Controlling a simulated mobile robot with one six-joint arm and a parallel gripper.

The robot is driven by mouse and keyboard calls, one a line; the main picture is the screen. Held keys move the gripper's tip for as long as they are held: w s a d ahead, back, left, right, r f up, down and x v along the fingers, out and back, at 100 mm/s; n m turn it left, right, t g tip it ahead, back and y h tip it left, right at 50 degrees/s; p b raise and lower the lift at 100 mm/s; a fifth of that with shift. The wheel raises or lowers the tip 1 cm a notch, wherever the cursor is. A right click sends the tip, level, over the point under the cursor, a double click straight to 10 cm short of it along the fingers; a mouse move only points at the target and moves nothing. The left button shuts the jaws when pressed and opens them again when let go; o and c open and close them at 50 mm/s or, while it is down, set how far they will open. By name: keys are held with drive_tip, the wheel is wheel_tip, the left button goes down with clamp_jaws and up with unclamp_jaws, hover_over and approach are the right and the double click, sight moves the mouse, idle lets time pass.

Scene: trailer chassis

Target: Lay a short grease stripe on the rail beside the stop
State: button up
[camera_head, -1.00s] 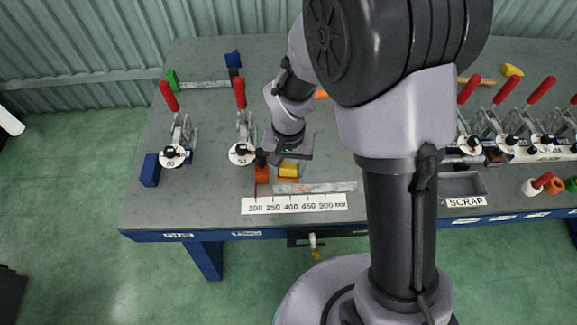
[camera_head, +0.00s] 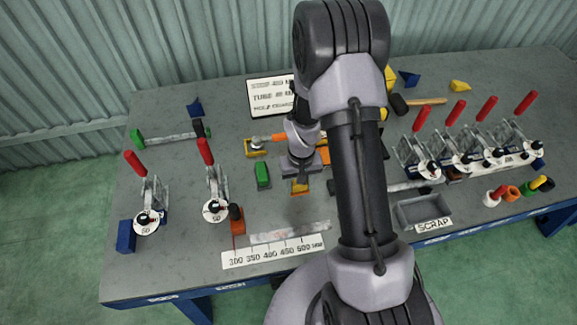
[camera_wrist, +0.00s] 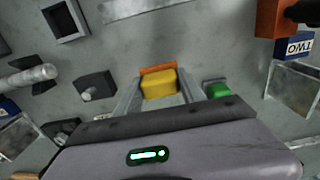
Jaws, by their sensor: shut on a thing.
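My gripper (camera_head: 300,178) is shut on a yellow block with an orange edge (camera_wrist: 158,84); the block also shows below the fingers in the head view (camera_head: 300,187). It is over the bench behind the rail, apart from it. The pale rail (camera_head: 290,232) lies along the number scale; part of a pale bar, likely the rail, crosses the top of the wrist view (camera_wrist: 140,8). The orange stop with a dark knob (camera_head: 237,219) stands at the rail's left end; it is at the upper right in the wrist view (camera_wrist: 275,18). I cannot make out grease on the rail.
A green block (camera_head: 262,176) lies left of my gripper. Red-handled clamps (camera_head: 216,190) stand on the left, more on the right. The scrap bin (camera_head: 424,210) is at right front. The scale (camera_head: 272,252) runs along the front. Bare bench lies between gripper and rail.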

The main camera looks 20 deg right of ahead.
drive_tip(key=w, duration=0.3)
drive_tip(key=w+d, duration=0.1)
drive_tip(key=w, duration=0.1)
drive_tip(key=w+d+f, duration=0.1)
drive_tip(key=w, duration=0.2)
drive_tip(key=shift+w+b, duration=0.3)
drive_tip(key=shift+b, duration=0.1)
wheel_tip(320, 180, down, 4)
drive_tip(key=shift+r+b, duration=0.15)
drive_tip(key=shift+b, duration=0.4)
drive_tip(key=shift+r, duration=0.15)
drive_tip(key=o, duration=1.5)
drive_tip(key=shift+c, duration=0.2)
